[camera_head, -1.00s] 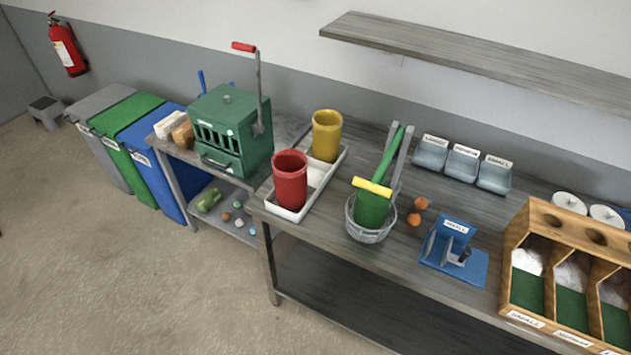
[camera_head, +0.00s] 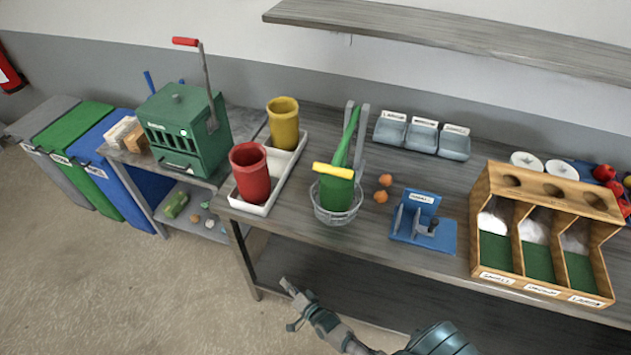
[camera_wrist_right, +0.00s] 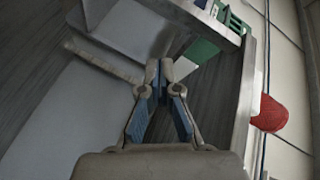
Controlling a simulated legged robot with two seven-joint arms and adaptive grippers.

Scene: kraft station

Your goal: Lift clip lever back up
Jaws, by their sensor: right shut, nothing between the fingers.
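A small blue device (camera_head: 422,232) with a grey lever-like part (camera_head: 428,228) stands on the wooden table, right of a wire basket (camera_head: 338,213). I cannot tell from its small size how its lever is set. My right gripper (camera_head: 288,287) is low in front of the table's front edge, well away from the blue device. It is shut and empty; in the right wrist view its fingertips (camera_wrist_right: 160,68) meet. My left gripper is not in view.
Red (camera_head: 250,175) and yellow (camera_head: 284,124) cups stand in a white tray (camera_head: 262,209). A wooden bin unit (camera_head: 545,192) stands right of the blue device. Floor (camera_head: 110,290) is clear at the left front.

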